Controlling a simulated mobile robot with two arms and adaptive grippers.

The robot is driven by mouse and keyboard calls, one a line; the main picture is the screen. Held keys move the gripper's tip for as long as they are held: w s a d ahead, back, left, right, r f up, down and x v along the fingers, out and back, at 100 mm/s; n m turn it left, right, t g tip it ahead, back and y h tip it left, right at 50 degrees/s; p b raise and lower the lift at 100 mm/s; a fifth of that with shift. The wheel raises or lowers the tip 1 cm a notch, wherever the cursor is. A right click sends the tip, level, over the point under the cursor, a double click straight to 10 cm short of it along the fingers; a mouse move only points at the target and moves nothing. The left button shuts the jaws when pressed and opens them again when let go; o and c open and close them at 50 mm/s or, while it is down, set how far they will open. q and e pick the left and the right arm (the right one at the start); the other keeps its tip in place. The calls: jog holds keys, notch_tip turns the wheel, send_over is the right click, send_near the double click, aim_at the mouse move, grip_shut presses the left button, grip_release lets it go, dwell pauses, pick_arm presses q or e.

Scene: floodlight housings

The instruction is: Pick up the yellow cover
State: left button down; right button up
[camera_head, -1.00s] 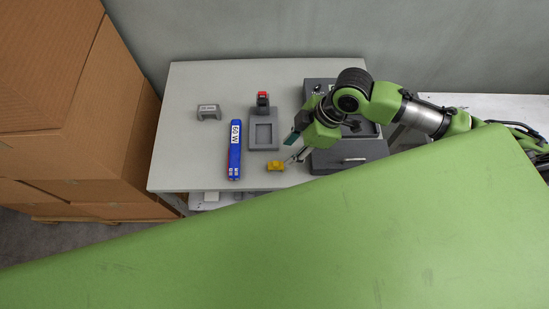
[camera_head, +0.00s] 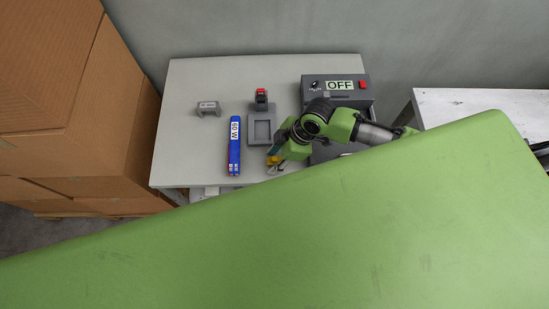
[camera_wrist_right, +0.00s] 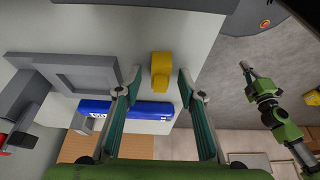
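The small yellow cover (camera_head: 272,160) lies near the table's front edge in the head view, partly hidden by my right gripper (camera_head: 273,166). In the right wrist view the cover (camera_wrist_right: 161,71) is between the two fingertips of the open right gripper (camera_wrist_right: 159,74). Gaps show on both sides, and no contact is visible. A green arm with a slim gripper (camera_wrist_right: 246,70), seemingly my left one, hangs over the floor at the right of the wrist view. Its opening is too small to judge. It is not in the head view.
A blue 50 W bar (camera_head: 234,146) lies left of the cover. A grey framed fixture (camera_head: 251,130) with a red-topped part is just behind. A grey bracket (camera_head: 208,108) sits at the left, a control box (camera_head: 338,88) reading OFF at the back right. A large green surface fills the foreground.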

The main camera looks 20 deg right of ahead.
jog(key=shift+c, duration=0.3)
jog(key=c, duration=0.8)
jog(key=shift+c, duration=0.2)
jog(key=shift+r, duration=0.2)
jog(key=shift+r+b, duration=0.45)
jog(key=shift+r, duration=0.05)
jog(key=s+a+r+b, duration=0.3)
jog(key=s+a+r, duration=0.6)
jog(key=a+r, duration=0.1)
jog(key=shift+s+r, duration=0.4)
jog(key=shift+r, duration=0.45)
